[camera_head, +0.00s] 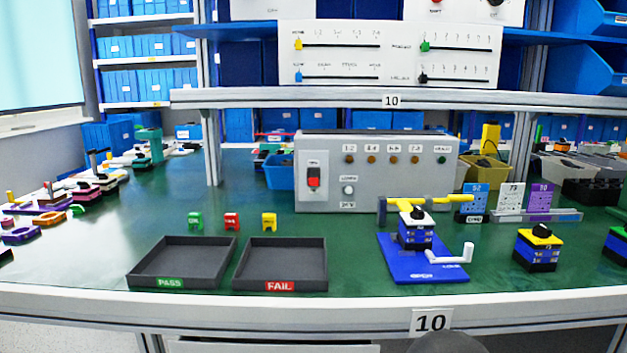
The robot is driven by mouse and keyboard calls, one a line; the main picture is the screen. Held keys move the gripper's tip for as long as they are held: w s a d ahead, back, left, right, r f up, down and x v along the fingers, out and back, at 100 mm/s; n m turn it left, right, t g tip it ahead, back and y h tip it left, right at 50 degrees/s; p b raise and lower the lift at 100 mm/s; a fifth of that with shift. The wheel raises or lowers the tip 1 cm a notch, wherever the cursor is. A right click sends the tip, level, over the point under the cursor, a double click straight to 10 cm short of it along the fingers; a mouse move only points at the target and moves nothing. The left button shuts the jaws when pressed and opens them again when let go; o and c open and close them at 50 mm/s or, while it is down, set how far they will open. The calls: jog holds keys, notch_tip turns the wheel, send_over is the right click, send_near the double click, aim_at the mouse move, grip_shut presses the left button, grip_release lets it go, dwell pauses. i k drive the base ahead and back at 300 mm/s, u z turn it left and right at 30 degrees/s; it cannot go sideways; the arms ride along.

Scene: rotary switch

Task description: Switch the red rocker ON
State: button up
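The red rocker (314,178) is set in a white plate on the left part of the front of a grey control box (400,193). The box stands at the back middle of the green bench. The rocker is too small for me to tell which side is pressed. Below and right of it is a round white knob or button (348,189). A row of small coloured round parts, such as an orange one (371,159), runs along the upper front. My gripper is not in view.
A PASS tray (171,283) and a FAIL tray (281,286) lie at the front. A blue fixture (400,270) with a rotary switch (416,228) and yellow bar (400,202) stands before the box's right half. Another switch (538,248) stands farther right. A shelf (300,99) runs above.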

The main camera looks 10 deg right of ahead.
aim_at(312, 172)
jog(key=z, duration=1.4)
jog(key=k, duration=0.95)
jog(key=u, duration=1.05)
jog(key=i, duration=0.5)
